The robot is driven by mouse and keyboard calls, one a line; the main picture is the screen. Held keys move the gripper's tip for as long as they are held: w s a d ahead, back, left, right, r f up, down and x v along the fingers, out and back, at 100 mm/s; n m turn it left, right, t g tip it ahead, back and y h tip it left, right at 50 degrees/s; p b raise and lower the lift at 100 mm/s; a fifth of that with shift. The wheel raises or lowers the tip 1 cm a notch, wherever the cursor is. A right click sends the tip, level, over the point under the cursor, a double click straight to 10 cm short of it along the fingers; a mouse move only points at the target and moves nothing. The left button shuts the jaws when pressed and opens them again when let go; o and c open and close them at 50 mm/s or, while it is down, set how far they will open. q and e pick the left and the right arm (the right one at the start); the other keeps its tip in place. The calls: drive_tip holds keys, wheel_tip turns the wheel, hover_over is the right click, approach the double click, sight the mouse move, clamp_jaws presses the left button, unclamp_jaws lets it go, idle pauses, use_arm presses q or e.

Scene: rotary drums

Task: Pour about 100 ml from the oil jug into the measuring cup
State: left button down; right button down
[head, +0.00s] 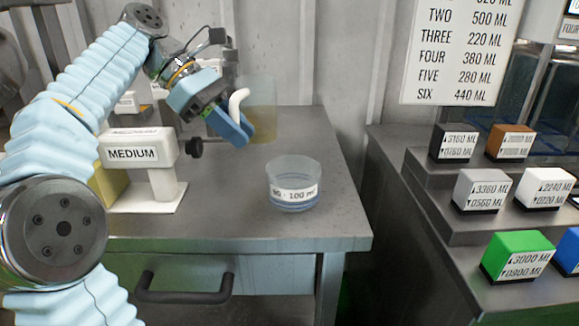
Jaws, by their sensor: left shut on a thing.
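The oil jug (263,108) is a clear vessel with yellowish oil in its lower part and a white curved handle (237,102). It looks about upright at the back of the grey bench, behind the cup. My left gripper (240,132) is shut on the jug's handle side; its blue fingers hide part of the jug. I cannot tell whether the jug touches the bench. The measuring cup (294,182) is a clear round cup with a white label reading "100 ml". It stands upright on the bench, in front of and right of the jug. My right gripper is not in view.
A white stand labelled "MEDIUM" (137,151) with a dark knob is left of the cup. A stepped rack of coloured blocks (515,255) stands right, past a gap. A volume chart (460,50) hangs behind. The bench right of the cup is clear.

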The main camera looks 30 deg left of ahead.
use_arm(q)
drive_tip(key=shift+d, duration=0.15)
drive_tip(key=f+t+y+b, duration=0.1)
drive_tip(key=y, duration=0.1)
drive_tip(key=d+f+m+t+y+b, duration=0.1)
drive_tip(key=y+b, duration=0.1)
drive_tip(key=s+d+f+m+y+b, duration=0.1)
drive_tip(key=y, duration=0.2)
drive_tip(key=shift+d+f+t+b, duration=0.1)
drive_tip(key=shift+f+t+b, duration=0.1)
drive_tip(key=shift+t+b, duration=0.15)
drive_tip(key=shift+f+m+t+y+b, duration=0.15)
drive_tip(key=shift+m+t+y+b, duration=0.2)
drive_tip(key=shift+b, duration=0.35)
drive_tip(key=shift+w+a+f+t+y+b, duration=0.15)
drive_tip(key=shift+a+t+y+b, duration=0.2)
drive_tip(key=shift+y+b, duration=0.45)
drive_tip(key=shift+a, duration=0.1)
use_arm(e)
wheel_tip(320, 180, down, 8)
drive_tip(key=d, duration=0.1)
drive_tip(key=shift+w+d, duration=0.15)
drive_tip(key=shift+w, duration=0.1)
use_arm(q)
drive_tip(key=shift+w+a+r+m+t+y+b, duration=0.15)
drive_tip(key=shift+r+m+t+y+b, duration=0.15)
drive_tip(key=shift+y+b, duration=0.3)
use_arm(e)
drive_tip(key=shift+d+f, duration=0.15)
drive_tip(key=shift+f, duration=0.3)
